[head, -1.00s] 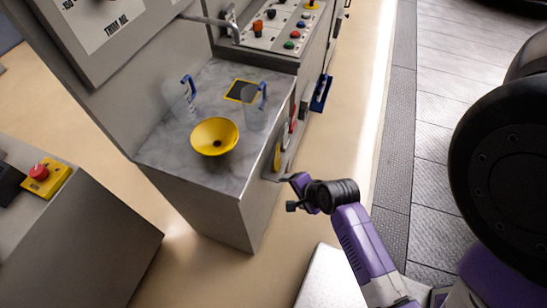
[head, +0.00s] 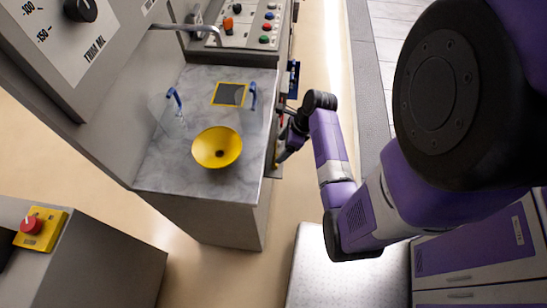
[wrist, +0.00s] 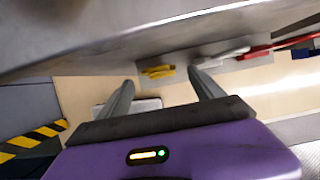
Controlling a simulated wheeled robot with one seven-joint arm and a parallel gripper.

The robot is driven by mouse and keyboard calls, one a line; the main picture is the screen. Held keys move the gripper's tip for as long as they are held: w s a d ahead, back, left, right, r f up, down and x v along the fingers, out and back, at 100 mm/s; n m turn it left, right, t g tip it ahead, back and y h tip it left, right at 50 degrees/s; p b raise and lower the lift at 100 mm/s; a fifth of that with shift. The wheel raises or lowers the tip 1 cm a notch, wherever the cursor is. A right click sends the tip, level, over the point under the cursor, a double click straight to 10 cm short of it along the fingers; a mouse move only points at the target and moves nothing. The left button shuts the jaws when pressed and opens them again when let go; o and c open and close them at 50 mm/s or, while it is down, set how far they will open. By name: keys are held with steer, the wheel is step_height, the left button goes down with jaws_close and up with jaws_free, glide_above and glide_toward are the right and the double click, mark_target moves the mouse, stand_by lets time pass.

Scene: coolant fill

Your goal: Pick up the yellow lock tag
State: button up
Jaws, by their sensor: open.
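In the wrist view a small blurred yellow piece (wrist: 158,72), which looks like the yellow lock tag, shows just beyond and between my fingertips, below the grey counter edge. My gripper (wrist: 161,80) is open, with one finger to each side of it in the picture and a gap in front. In the head view my gripper (head: 284,150) is beside the right side of the marble-topped counter (head: 185,178), below the top. My arm and the counter edge mostly hide that side there, and I cannot make out the tag.
A white piece (wrist: 222,59) and a red piece (wrist: 285,44) sit right of the yellow one. The counter's underside or edge (wrist: 130,40) is close above my fingers. A yellow funnel (head: 217,147) and clear blue-handled jugs (head: 170,117) stand on top.

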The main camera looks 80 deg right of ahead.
steer(key=x, duration=0.5)
steer(key=shift+w+r, duration=0.1)
steer(key=shift+w, duration=0.05)
steer(key=c, duration=1.4)
